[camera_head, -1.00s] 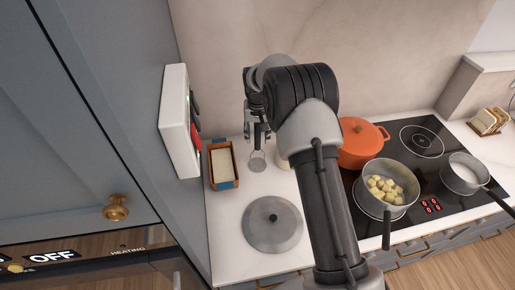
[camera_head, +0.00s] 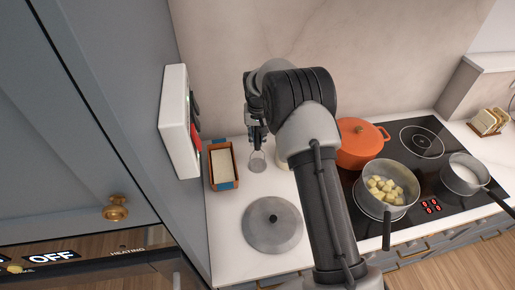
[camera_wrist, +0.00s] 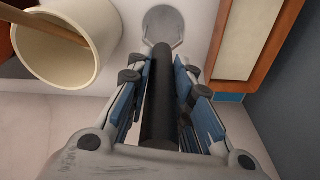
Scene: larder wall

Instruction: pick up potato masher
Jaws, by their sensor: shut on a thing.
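The potato masher (camera_wrist: 163,25) has a round grey head and a long black handle. In the wrist view the handle runs between the two blue-padded fingers of my gripper (camera_wrist: 162,78), which is shut on it. In the head view the masher's round head (camera_head: 257,161) shows just below my gripper (camera_head: 257,140), close to the back of the white counter. The upper handle is hidden by my gripper and wrist in the head view. I cannot tell whether the masher's head touches the counter.
A cream crock (camera_wrist: 62,45) with a wooden utensil is left of the masher in the wrist view. An orange-brown box (camera_head: 211,172) stands close on the other side. A grey lid (camera_head: 272,235) lies in front. An orange pot (camera_head: 352,155) and a pan of potatoes (camera_head: 370,204) are on the right.

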